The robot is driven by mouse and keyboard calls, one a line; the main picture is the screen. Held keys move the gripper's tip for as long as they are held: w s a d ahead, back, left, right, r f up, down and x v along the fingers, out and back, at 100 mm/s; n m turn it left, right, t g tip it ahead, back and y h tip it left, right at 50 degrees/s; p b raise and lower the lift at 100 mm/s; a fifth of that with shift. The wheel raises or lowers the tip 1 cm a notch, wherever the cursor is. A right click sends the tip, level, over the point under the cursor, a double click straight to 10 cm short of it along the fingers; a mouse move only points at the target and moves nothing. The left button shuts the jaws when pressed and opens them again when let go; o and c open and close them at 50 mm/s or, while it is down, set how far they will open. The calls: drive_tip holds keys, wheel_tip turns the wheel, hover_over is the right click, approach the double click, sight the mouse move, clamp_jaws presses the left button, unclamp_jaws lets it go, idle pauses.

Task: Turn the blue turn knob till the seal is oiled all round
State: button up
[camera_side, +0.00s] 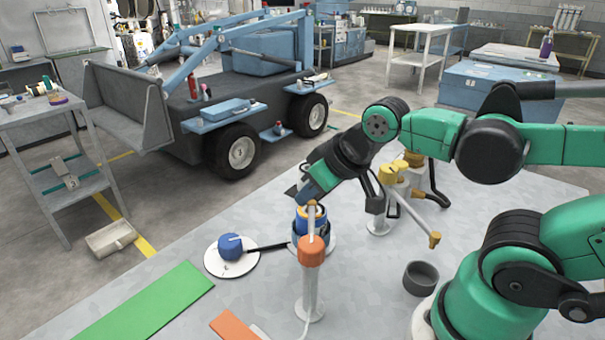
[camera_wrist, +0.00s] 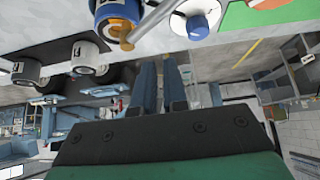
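The blue turn knob (camera_side: 230,246) sits on a round white base at the left of the work surface. In the wrist view the knob (camera_wrist: 198,26) shows at the top, right of centre. A thin dark rod runs from its base toward a blue reel (camera_side: 300,232) on a pale foot. An orange-yellow ring, perhaps the seal, shows on the reel in the wrist view (camera_wrist: 117,22). A tan nozzle tip (camera_wrist: 126,43) on a rod overlaps it. My gripper (camera_side: 307,196) hangs over the reel, apart from the knob. In the wrist view its blue fingers (camera_wrist: 158,64) are apart with nothing between them.
An orange-capped post (camera_side: 311,252) stands in front of the reel. A yellow-capped stand (camera_side: 393,180) with a tan-tipped arm is behind right. A grey cup (camera_side: 421,278), a green panel (camera_side: 155,307) and an orange panel (camera_side: 234,327) lie on the surface.

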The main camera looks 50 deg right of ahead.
drive_tip(key=o, duration=0.3)
drive_tip(key=shift+w+r, duration=0.1)
drive_tip(key=shift+w, duration=0.05)
drive_tip(key=o, duration=0.4)
drive_tip(key=shift+w+a+r+n+g, duration=0.2)
drive_tip(key=shift+w+n+g, duration=0.1)
drive_tip(key=shift+n, duration=0.2)
drive_tip(key=o, duration=0.4)
drive_tip(key=shift+w+a+r+n+g, duration=0.1)
drive_tip(key=shift+w+a+n+g, duration=0.15)
drive_tip(key=shift+w+n, duration=0.4)
drive_tip(key=shift+c, duration=0.2)
drive_tip(key=n+g, duration=0.6)
drive_tip(key=n, duration=0.6)
hover_over(231, 240)
drive_tip(key=f, duration=0.7)
drive_tip(key=shift+s+d, duration=0.1)
drive_tip(key=shift+d, duration=0.1)
drive_tip(key=shift+a+f+n, duration=0.15)
drive_tip(key=shift+f+n, duration=0.2)
drive_tip(key=shift+f, duration=2.85)
drive_tip(key=c, duration=1.3)
